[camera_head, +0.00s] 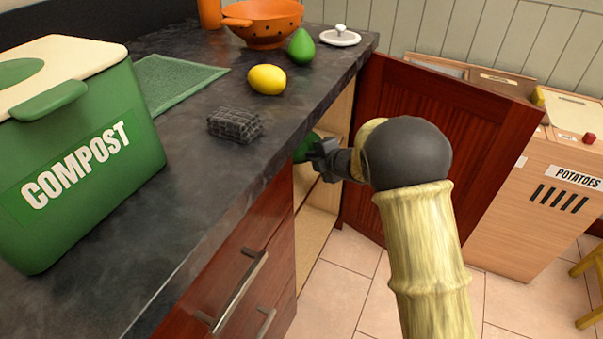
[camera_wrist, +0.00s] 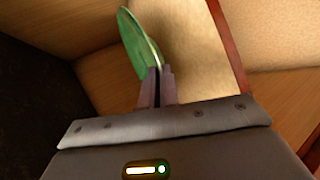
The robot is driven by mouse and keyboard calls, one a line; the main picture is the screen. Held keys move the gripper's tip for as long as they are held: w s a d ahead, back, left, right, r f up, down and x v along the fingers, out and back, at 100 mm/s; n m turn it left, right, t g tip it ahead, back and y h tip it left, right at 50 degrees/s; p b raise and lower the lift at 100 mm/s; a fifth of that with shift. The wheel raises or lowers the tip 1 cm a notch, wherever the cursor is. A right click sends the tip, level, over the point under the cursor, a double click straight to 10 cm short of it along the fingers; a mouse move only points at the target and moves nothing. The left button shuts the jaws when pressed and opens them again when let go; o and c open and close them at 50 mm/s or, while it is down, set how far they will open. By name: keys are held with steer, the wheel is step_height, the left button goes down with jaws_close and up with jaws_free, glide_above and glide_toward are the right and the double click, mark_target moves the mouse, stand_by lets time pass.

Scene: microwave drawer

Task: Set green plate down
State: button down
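The green plate (camera_wrist: 138,45) shows nearly edge-on in the wrist view, with its lower rim between the fingers of my gripper (camera_wrist: 157,82). My gripper is shut on that rim. In the head view my gripper (camera_head: 318,160) reaches into the open cabinet (camera_head: 320,192) below the counter. Only a small green part of the plate (camera_head: 304,147) shows there, and the cabinet's front edge and counter hide the rest. The wrist view shows wooden cabinet panels around the plate. I cannot tell whether the plate touches a shelf.
The open cabinet door (camera_head: 438,125) stands right of my arm. Drawers with metal handles (camera_head: 240,292) lie left of the opening. On the counter are a compost bin (camera_head: 80,150), a sponge (camera_head: 235,124), a lemon (camera_head: 267,79), an avocado (camera_head: 301,46) and an orange colander (camera_head: 264,22).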

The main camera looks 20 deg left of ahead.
mark_target(312, 181)
steer(key=shift+s+a+f, duration=0.15)
steer(key=shift+a+f, duration=0.1)
steer(key=shift+f, duration=0.25)
steer(key=shift+f, duration=0.15)
steer(key=f, duration=0.1)
steer(key=f+b, duration=0.1)
steer(key=f, duration=0.1)
steer(key=f+b, duration=0.1)
steer(key=shift+a+f, duration=0.25)
steer(key=shift+f, duration=0.15)
steer(key=shift+s, duration=0.1)
steer(key=shift+w+d, duration=0.25)
steer(key=shift+d, duration=0.2)
steer(key=c, duration=2.1)
jaws_free()
steer(key=shift+f+b, duration=0.15)
steer(key=shift+b, duration=0.15)
steer(key=shift+o, duration=0.8)
steer(key=shift+s+a, duration=0.2)
